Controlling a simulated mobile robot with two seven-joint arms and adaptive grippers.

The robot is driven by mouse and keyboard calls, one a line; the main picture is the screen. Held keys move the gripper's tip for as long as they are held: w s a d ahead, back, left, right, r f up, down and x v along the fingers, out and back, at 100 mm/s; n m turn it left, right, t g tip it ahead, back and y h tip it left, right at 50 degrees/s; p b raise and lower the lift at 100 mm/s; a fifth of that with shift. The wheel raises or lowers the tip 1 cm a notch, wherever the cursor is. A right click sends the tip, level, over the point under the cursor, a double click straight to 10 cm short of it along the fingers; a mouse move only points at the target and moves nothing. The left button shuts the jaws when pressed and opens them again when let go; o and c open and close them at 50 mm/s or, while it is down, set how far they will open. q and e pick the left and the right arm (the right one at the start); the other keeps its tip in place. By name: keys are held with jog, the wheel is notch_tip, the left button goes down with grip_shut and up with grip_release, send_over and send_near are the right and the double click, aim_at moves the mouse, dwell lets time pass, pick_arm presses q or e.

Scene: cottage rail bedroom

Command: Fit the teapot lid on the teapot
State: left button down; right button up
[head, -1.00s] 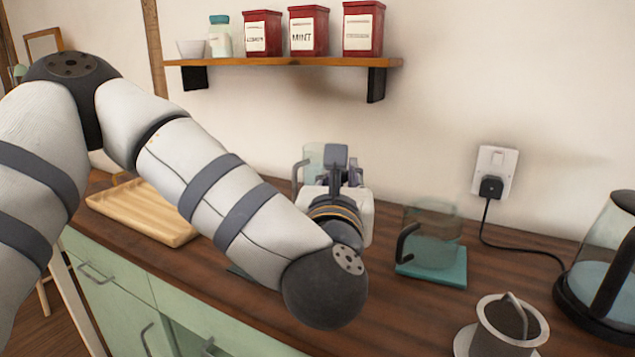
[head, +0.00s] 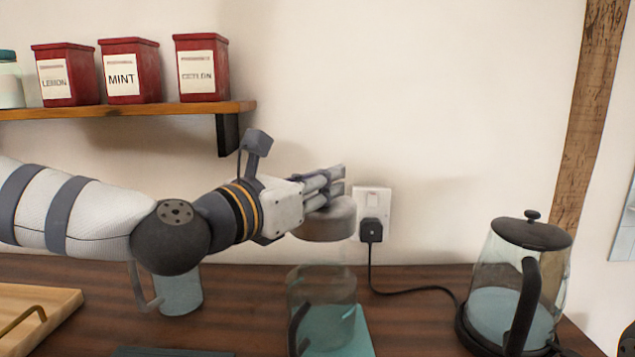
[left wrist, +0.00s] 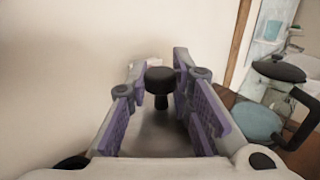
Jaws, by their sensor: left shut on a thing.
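The glass teapot (head: 322,283) with a dark handle stands upright on a teal mat (head: 355,335) on the counter. Its top looks open. My left gripper (head: 338,190) is above it, shut on the teapot lid (head: 325,223), a round grey-brown piece held level and well clear of the teapot. In the left wrist view, the lid's dark knob (left wrist: 160,80) shows near the fingertips of the left gripper (left wrist: 158,90), and the lid's grey disc lies below it. The teapot cannot be made out in that view. My right gripper is not in view.
A glass kettle (head: 502,285) with a black lid stands to the right. Its cord runs to a wall plug (head: 371,230). A shelf (head: 130,110) holds red tins.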

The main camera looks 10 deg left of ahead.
pick_arm(q)
notch_tip(320, 180, down, 4)
jog(key=shift+w+f+b, duration=0.1)
jog(key=shift+f+b, duration=0.05)
jog(key=shift+b, duration=0.45)
jog(key=shift+f+b, duration=0.3)
jog(key=shift+f, duration=0.3)
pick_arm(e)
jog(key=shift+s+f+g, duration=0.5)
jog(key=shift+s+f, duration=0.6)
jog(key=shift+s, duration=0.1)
pick_arm(q)
jog(key=shift+a+f, duration=0.1)
jog(key=shift+f, duration=0.05)
jog(key=shift+f+b, duration=0.6)
jog(key=shift+f, duration=0.75)
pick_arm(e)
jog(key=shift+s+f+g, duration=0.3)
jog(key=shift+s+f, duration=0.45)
pick_arm(q)
jog(key=shift+f, duration=0.25)
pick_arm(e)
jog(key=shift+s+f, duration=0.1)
pick_arm(q)
jog(key=c, duration=1.4)
grip_release()
